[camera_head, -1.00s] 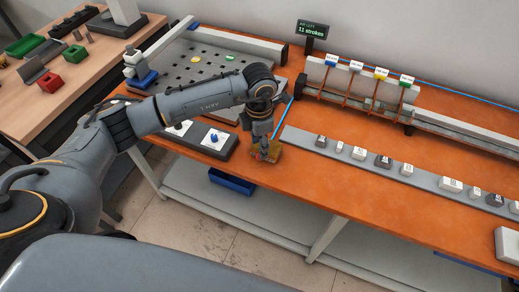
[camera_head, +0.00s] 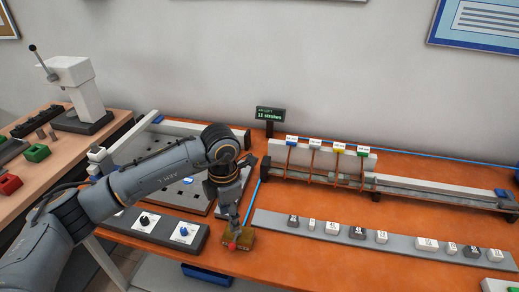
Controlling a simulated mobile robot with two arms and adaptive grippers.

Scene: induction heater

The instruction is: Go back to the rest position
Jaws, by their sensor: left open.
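My left arm comes in from the left and reaches over the orange bench (camera_head: 330,262). My left gripper (camera_head: 234,232) points down at a small brass-coloured block (camera_head: 240,241) with a red part (camera_head: 233,246) near the bench's front edge. The gripper is open; its fingertips are small here, and I cannot tell whether they touch the block. My right gripper is not in view.
A control box with knobs (camera_head: 160,228) and a perforated plate (camera_head: 160,150) lie by my left arm. A grey strip with several labelled blocks (camera_head: 358,233) runs to the right. Behind stand a rack with coloured tags (camera_head: 330,160) and a small display (camera_head: 270,114). A press (camera_head: 75,85) stands at left.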

